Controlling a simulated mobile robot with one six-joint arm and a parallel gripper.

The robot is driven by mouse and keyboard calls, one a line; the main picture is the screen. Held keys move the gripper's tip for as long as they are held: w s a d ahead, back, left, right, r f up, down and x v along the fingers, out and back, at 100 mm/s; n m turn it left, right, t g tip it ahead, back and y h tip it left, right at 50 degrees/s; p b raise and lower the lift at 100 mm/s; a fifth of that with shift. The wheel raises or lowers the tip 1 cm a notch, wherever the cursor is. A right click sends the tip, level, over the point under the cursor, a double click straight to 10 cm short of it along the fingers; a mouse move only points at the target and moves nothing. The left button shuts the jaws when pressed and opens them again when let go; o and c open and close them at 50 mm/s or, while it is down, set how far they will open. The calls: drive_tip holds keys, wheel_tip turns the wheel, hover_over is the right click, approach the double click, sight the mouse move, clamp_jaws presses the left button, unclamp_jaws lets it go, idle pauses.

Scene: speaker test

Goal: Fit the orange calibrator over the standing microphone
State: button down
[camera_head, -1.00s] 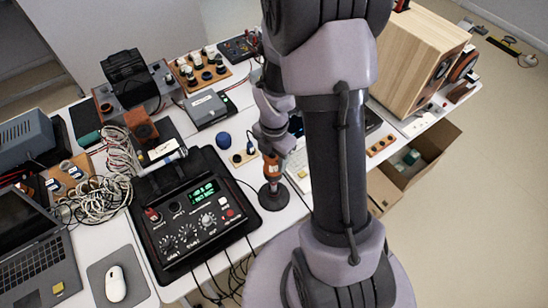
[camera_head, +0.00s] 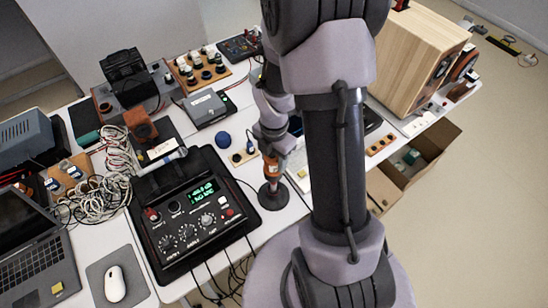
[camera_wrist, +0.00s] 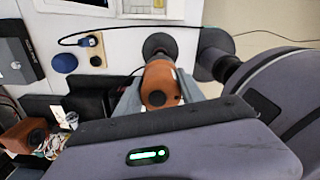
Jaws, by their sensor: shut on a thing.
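The orange calibrator (camera_head: 270,169) is held upright in my gripper (camera_head: 271,157), directly above a round dark stand base (camera_head: 273,197) near the table's front edge. In the wrist view the calibrator (camera_wrist: 163,76) sits between the two grey jaws of my gripper (camera_wrist: 160,88), which are shut on it. The round base (camera_wrist: 158,45) shows just beyond it. The calibrator lines up with the base. The microphone itself cannot be made out, so I cannot tell how far the calibrator is over it.
A black device with a green display (camera_head: 204,192) stands close to the left of the stand. A blue ball-like thing (camera_head: 223,139) and a wooden block (camera_head: 238,158) lie behind it. A wooden speaker (camera_head: 423,62) stands at the right, beside an open cardboard box (camera_head: 432,150).

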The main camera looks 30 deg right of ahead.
drive_tip(key=shift+f, duration=0.2)
drive_tip(key=c, duration=0.6)
unclamp_jaws()
drive_tip(key=shift+c, duration=0.2)
wheel_tip(320, 180, up, 18)
drive_tip(key=f+p, duration=0.1)
drive_tip(key=p, duration=0.4)
drive_tip(key=s+a+m+t+y+b, duration=0.1)
drive_tip(key=s+a+m+t+b, duration=0.2)
drive_tip(key=m, duration=1)
drive_tip(key=s+a+m+t+y+b, duration=0.1)
drive_tip(key=s+a+m+t+b, duration=0.1)
drive_tip(key=s+a+m+b, duration=0.6)
drive_tip(key=a+m+b, duration=0.3)
drive_tip(key=m+b, duration=0.1)
drive_tip(key=b, duration=0.1)
drive_tip(key=shift+s+a+f+m+t, duration=0.2)
drive_tip(key=shift+a+f+m+t, duration=0.2)
